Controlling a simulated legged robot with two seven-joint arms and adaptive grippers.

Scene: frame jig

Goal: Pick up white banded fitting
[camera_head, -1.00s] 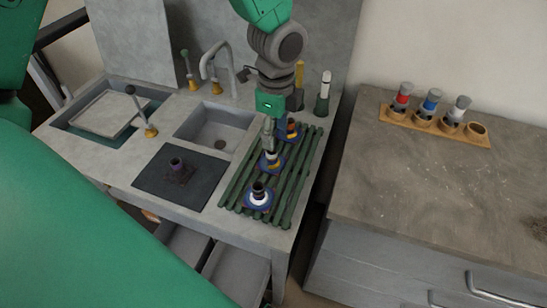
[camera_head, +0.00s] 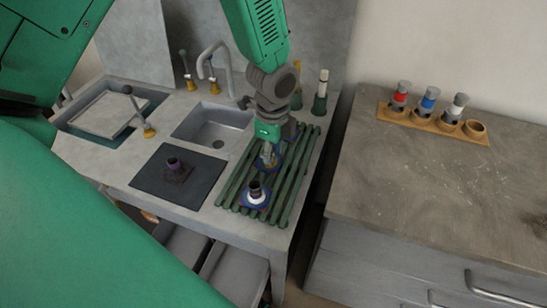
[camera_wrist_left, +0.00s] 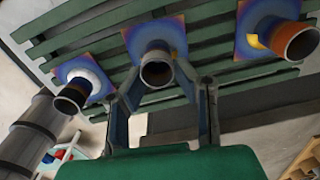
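A dark-topped fitting with a white band (camera_head: 256,193) stands on a blue-purple square at the front of the green slatted rack (camera_head: 283,207). In the left wrist view, a fitting with a white ring (camera_wrist_left: 72,97) is at the left. My left gripper (camera_head: 268,158) is low over the middle fitting, largely hiding it in the head view. In the left wrist view, the open fingers (camera_wrist_left: 160,72) are on either side of the middle fitting (camera_wrist_left: 156,72); contact is unclear. A third fitting with a yellow patch (camera_wrist_left: 290,40) is to the right. My right gripper is not in view.
A sink basin (camera_head: 213,126) and a dark mat (camera_head: 150,182) with a purple-ringed piece (camera_head: 174,165) lie left of the rack. A wooden holder (camera_head: 430,124) with several coloured-banded pieces stands on the right counter. A faucet (camera_head: 214,62) rises behind the basin.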

